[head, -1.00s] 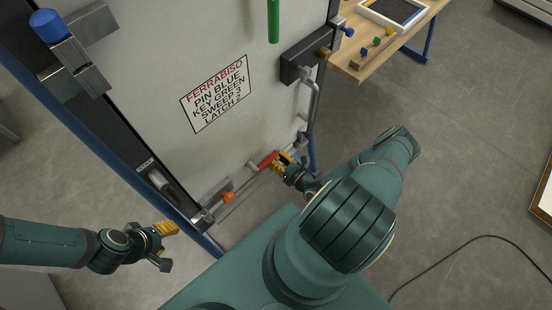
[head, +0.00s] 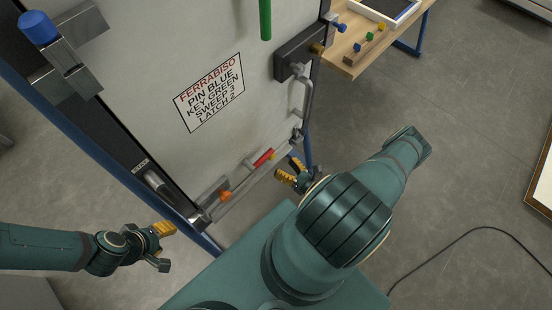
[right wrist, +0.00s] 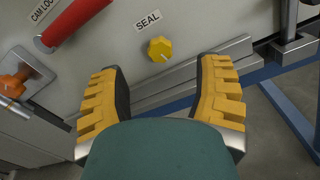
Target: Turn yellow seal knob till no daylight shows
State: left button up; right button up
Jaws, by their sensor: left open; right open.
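The yellow seal knob (right wrist: 160,50) is a small lobed knob under a SEAL label (right wrist: 148,20), low on the pale door panel (head: 150,60). In the right wrist view it sits ahead of and between the open fingers of my right gripper (right wrist: 160,100), with a gap and no contact. My left gripper (head: 166,245) is open and empty at lower left. Whether daylight shows at the seal cannot be told.
A red handle (right wrist: 72,24) by a CAM LOCK label and an orange knob (right wrist: 14,84) lie left of the seal knob. A grey rail (right wrist: 195,72) runs below it. A vertical grey handle (head: 307,100) is on the door's right. A wooden table (head: 350,62) stands behind.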

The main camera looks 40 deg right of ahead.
jog(key=s, duration=0.5)
jog(key=shift+d, duration=0.2)
dwell(0.4)
